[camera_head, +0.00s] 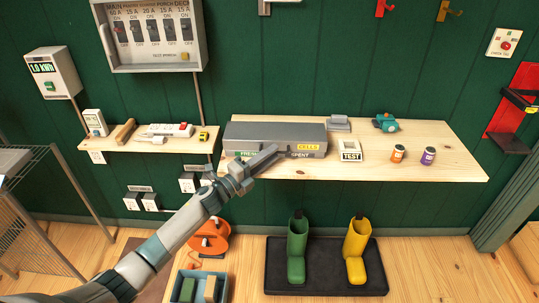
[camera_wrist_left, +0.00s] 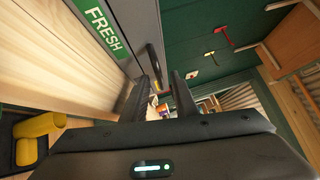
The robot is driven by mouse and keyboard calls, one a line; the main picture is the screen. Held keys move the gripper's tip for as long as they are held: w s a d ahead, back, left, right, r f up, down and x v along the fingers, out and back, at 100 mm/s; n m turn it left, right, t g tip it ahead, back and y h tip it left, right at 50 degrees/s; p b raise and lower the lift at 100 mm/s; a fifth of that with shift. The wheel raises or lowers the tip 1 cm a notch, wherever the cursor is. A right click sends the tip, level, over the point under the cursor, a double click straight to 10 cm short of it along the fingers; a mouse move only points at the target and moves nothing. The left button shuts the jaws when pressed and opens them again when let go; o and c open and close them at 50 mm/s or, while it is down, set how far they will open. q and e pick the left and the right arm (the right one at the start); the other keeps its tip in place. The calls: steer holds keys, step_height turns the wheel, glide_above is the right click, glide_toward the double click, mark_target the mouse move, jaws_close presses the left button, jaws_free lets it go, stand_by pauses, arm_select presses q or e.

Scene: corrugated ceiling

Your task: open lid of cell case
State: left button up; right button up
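The cell case (camera_head: 290,133) is a long grey box on the wooden shelf, and its lid looks shut. Its front carries a green FRESH label, a yellow CELLS label (camera_head: 308,147) and a SPENT label. My left gripper (camera_head: 268,154) is in front of the case and hides part of the front. In the left wrist view its two dark fingers (camera_wrist_left: 160,88) are apart with nothing held between them. The case's grey front (camera_wrist_left: 130,25) and FRESH label (camera_wrist_left: 103,25) are close by on the left there. A small dark fitting (camera_wrist_left: 153,65) shows on the case near the fingertips. My right gripper is not in view.
On the shelf (camera_head: 430,170), right of the case, are a TEST box (camera_head: 349,151), an orange jar (camera_head: 398,153), a purple jar (camera_head: 428,156) and a teal device (camera_head: 385,123). A grey block (camera_head: 339,122) sits behind. Boots stand on a tray (camera_head: 325,283) below.

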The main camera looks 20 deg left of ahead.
arm_select(q)
jaws_close()
stand_by(0.4)
stand_by(0.4)
stand_by(0.7)
